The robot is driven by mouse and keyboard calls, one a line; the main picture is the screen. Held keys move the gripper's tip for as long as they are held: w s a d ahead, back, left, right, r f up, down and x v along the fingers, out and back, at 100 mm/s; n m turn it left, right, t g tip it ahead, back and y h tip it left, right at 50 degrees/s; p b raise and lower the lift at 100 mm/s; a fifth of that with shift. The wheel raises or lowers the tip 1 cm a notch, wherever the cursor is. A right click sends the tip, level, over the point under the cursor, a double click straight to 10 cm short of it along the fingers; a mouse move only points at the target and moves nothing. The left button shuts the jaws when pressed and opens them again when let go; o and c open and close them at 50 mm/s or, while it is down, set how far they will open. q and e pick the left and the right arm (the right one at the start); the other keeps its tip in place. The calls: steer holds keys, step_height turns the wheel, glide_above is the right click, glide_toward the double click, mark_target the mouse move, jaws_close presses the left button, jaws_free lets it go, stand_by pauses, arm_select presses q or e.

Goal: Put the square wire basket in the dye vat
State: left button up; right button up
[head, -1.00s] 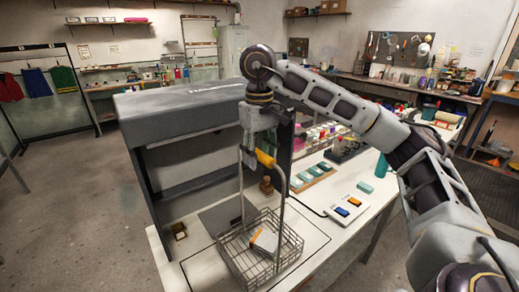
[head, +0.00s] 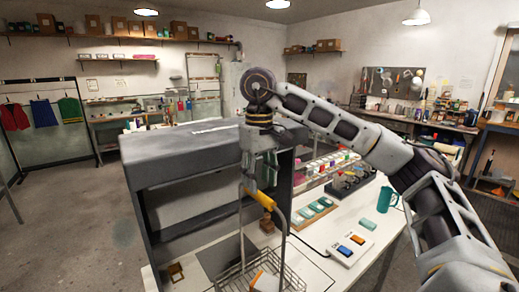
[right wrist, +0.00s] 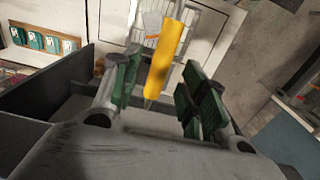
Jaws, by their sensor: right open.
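The square wire basket (head: 262,275) is at the bottom centre of the head view, its lower part cut off by the picture's edge. Its tall handle carries a yellow grip (head: 260,197). My right gripper (head: 264,182) is just above this grip. In the right wrist view the yellow grip (right wrist: 165,52) lies between the open green-padded fingers of my right gripper (right wrist: 158,88), and does not look clamped. Part of the wire basket also shows beyond it. I cannot make out the dye vat for sure. My left gripper is not in view.
A grey hood (head: 180,165) stands to the left, close to the right gripper.

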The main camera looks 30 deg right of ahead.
step_height(320, 180, up, 7)
steer(key=p, duration=0.2)
stand_by(0.6)
steer(key=shift+f, duration=0.1)
steer(key=shift+o, duration=0.6)
